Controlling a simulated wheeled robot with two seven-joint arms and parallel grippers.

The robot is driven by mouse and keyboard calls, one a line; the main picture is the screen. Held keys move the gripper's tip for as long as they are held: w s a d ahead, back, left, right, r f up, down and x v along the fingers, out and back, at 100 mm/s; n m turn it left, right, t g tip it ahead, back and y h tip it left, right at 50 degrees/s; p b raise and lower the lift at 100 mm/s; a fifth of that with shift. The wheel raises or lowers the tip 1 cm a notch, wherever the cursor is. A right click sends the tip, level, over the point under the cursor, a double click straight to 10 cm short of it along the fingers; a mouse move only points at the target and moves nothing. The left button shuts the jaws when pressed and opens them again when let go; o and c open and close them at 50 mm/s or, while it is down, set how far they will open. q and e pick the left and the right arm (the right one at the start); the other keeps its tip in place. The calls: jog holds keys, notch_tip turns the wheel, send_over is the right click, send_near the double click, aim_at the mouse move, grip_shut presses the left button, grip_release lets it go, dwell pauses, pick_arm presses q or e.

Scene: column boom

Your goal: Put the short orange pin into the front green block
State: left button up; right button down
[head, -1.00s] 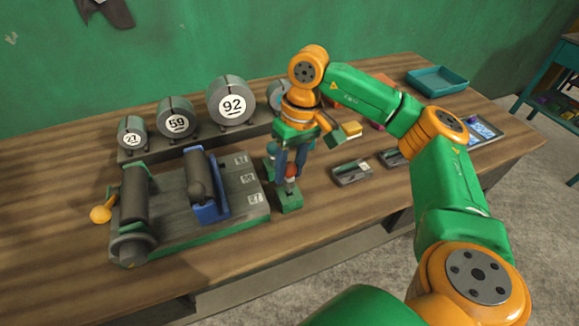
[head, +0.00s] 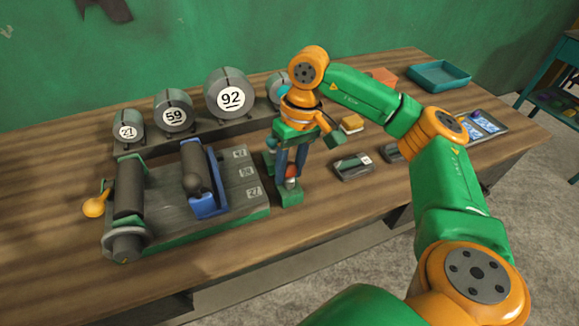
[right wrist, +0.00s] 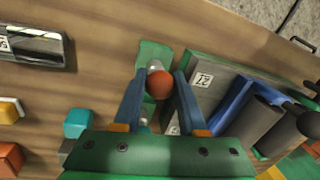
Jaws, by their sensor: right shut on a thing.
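My right gripper (head: 290,172) points down over the front green block (head: 291,194) and is shut on the short orange pin (head: 291,170). In the right wrist view the pin's round orange top (right wrist: 158,85) sits between the two blue fingers, with the front green block (right wrist: 154,50) behind it. A pale grey part shows beside the orange top. The pin's lower end is hidden, so I cannot tell whether it is in the block. My left gripper is not in view.
A grey fixture with a blue cradle (head: 209,205) and rollers stands close to the left. Numbered drums, such as the 92 drum (head: 230,95), line the back. A dark metal case (head: 354,166) and a yellow-white block (head: 352,123) lie to the right. A teal tray (head: 438,76) is farther back.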

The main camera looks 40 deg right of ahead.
jog(key=shift+c, duration=1.9)
grip_release()
jog(key=r, duration=0.4)
jog(key=d+r, duration=0.1)
jog(key=r, duration=0.2)
